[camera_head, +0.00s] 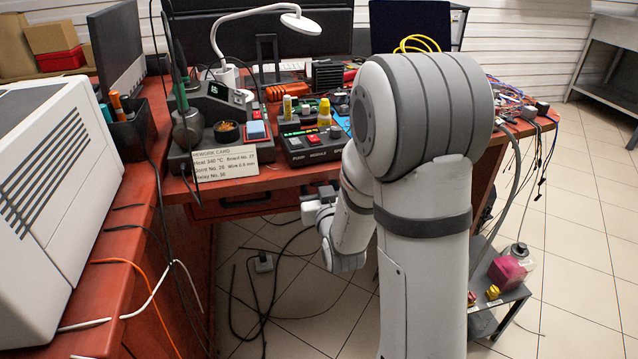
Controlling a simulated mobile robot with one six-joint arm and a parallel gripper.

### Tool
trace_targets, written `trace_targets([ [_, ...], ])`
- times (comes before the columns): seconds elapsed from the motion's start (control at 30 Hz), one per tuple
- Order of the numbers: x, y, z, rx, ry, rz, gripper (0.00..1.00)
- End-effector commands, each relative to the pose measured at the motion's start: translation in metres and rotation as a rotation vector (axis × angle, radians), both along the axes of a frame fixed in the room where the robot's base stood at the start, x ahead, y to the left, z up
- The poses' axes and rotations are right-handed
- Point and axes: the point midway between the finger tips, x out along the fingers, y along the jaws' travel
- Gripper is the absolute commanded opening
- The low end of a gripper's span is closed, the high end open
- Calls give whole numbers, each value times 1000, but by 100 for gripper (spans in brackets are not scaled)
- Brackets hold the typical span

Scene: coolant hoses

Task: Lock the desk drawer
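The desk drawer (283,200) is under the front edge of the red-brown desk, left of my arm, and looks closed. A dark handle (245,202) shows on its front. I cannot make out a lock or key; the drawer's right part is hidden behind my gripper and arm. My gripper (318,194) is at the right of the visible drawer front, close to it. I cannot tell whether it touches the drawer. Its fingers are small and partly hidden, so I cannot tell whether they are open, shut or holding something.
A rework card (224,164) leans at the desk edge above the drawer, near a soldering station (208,98) and a button module (311,144). A white machine (50,190) stands at left. Cables (262,300) lie on the floor. A low cart (505,295) stands at right.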

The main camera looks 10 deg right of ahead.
Motion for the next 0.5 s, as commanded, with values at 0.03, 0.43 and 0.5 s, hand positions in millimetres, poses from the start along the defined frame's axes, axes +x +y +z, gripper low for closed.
trace_targets([
  [0.03,0,0,0,0,0,0,53],
  [0.43,0,-1,0,0,0,-1,20],
  [0.5,0,-1,0,0,0,-1,14],
])
